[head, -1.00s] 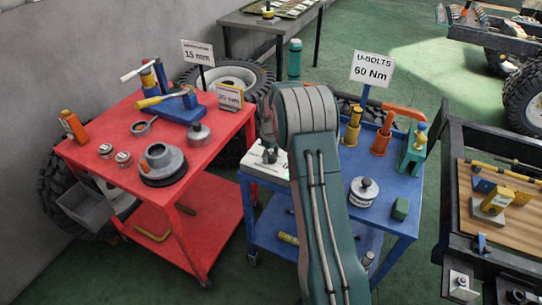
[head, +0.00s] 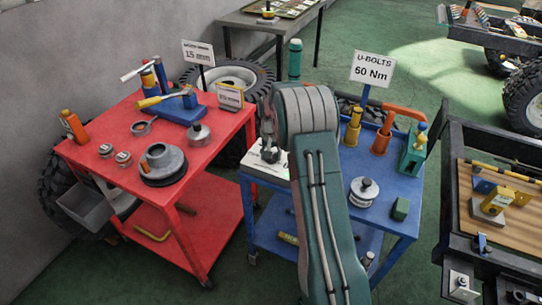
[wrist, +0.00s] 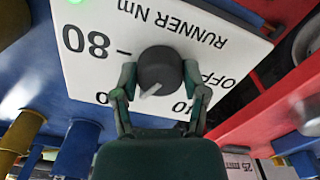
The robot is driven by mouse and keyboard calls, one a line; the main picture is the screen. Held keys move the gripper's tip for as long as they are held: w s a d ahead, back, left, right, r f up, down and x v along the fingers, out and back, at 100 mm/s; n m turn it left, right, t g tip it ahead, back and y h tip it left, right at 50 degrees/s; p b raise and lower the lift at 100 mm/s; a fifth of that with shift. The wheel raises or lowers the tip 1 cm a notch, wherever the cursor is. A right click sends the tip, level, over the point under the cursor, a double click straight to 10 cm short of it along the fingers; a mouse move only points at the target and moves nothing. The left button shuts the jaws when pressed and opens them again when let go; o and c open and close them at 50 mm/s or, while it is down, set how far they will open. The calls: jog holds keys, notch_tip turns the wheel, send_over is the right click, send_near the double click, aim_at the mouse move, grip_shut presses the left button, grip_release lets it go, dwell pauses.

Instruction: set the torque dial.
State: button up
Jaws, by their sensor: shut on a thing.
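The torque dial is a dark round knob (wrist: 160,68) with a pale pointer line, on a white panel (wrist: 95,70). In the wrist view the panel's print is upside down: "RUNNER Nm", an "80" and part of "OFF" show, and other marks are partly covered. The pointer slants to the lower left in that view. My gripper (wrist: 158,82) has its fingers on both sides of the knob and is shut on it. In the head view my gripper (head: 268,145) is over the white panel (head: 256,169) at the blue cart's left corner, and the knob is mostly hidden.
A sign (head: 373,70) on the blue cart (head: 330,200) reads "U-BOLTS 60 Nm". Yellow and orange tools and a stack of discs (head: 363,192) stand on that cart.

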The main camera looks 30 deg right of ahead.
jog(key=shift+w+m, duration=0.15)
jog(key=shift+m, duration=0.45)
jog(key=o, duration=1.1)
jog(key=shift+o, duration=0.2)
jog(key=shift+r, duration=0.1)
notch_tip(320, 180, up, 12)
